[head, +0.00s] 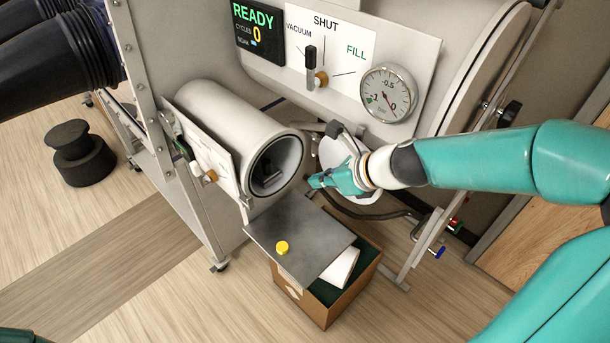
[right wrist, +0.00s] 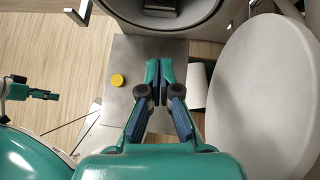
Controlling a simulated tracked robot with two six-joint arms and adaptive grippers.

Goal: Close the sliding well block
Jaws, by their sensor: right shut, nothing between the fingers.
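I cannot make out a part that is clearly the sliding well block. A small cylindrical chamber (head: 225,120) stands with its round mouth open, and a dark object (head: 268,178) sits inside. My right gripper (head: 311,182) is shut and empty, just right of the mouth and above a grey metal shelf (head: 285,225). In the right wrist view its fingertips (right wrist: 159,68) lie together over the shelf (right wrist: 130,60). My left gripper (right wrist: 45,94) shows small at the left of that view; I cannot tell its jaw state.
A yellow cap (head: 282,247) sits on the shelf. A round white door (right wrist: 265,95) hangs open right of my gripper. A cardboard box (head: 318,308) stands below the shelf. A lever panel (head: 320,60) and gauge (head: 388,93) are above. The floor at left is mostly clear.

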